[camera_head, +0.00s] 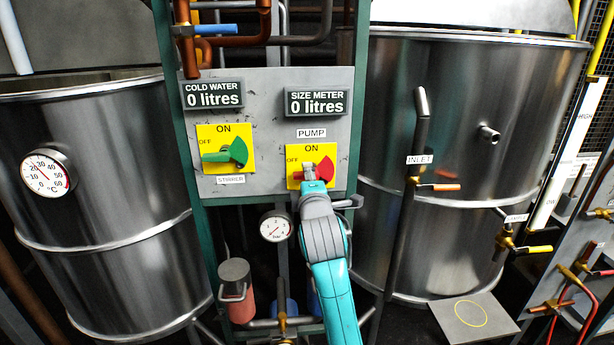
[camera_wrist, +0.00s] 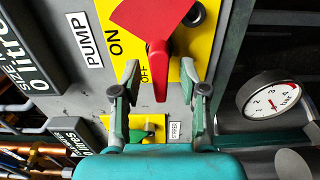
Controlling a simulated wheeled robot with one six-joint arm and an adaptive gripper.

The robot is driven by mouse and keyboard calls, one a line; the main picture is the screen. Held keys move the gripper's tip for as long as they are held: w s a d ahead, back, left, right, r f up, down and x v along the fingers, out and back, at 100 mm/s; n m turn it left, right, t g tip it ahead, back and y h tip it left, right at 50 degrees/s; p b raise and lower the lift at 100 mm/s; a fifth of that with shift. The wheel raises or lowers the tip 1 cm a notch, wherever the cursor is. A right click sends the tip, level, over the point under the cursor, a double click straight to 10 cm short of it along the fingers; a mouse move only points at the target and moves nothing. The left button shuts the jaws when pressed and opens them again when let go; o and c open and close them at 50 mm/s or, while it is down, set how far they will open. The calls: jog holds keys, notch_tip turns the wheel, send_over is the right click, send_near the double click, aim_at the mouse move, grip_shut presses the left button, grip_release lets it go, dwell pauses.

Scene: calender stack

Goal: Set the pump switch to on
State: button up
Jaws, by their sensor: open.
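The pump switch is a red knob (camera_head: 326,168) on a yellow plate, below the PUMP label in the head view. In the wrist view the red knob (camera_wrist: 159,60) shows large, with its narrow handle end pointing toward OFF. My gripper (camera_head: 311,176) is in front of the plate and hides part of the knob in the head view. In the wrist view my gripper (camera_wrist: 161,75) is open, with one finger on each side of the handle. Gaps show between the fingers and the handle, and I see no contact.
A green stirrer switch (camera_head: 226,152) sits on the same grey panel (camera_head: 265,135), left of the pump switch. Two litre displays (camera_head: 316,102) are above. A pressure gauge (camera_head: 275,226) is below. Large steel tanks (camera_head: 110,180) flank the panel. Pipes with valves stand at the right.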

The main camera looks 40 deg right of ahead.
jog(key=shift+x, duration=0.85)
jog(key=shift+c, duration=0.2)
grip_shut()
